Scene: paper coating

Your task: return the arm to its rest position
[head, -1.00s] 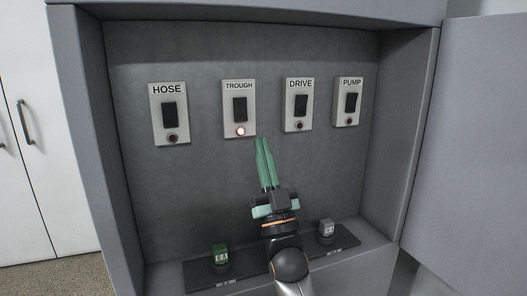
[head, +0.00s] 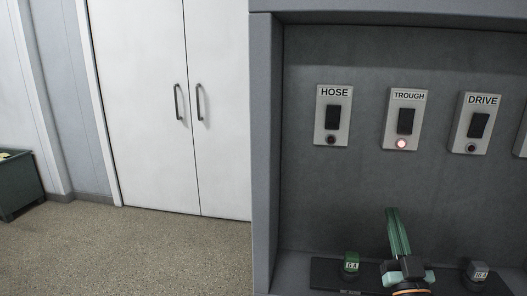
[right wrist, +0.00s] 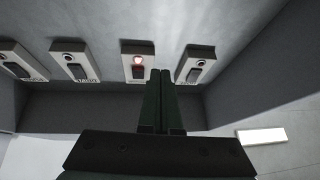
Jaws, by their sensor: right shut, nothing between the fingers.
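My right gripper (head: 393,212) has long green fingers pressed together, shut and empty. In the head view it points up inside the grey cabinet, low in front of the back wall and below the TROUGH switch (head: 406,121). That switch's small lamp glows. In the right wrist view the fingers (right wrist: 158,75) are side by side, and the lit switch panel (right wrist: 138,66) shows just left of their tips. My left gripper is not in view.
The HOSE switch (head: 333,116) and DRIVE switch (head: 479,122) have dark lamps. White double doors (head: 150,110) and open floor (head: 140,250) lie to the left.

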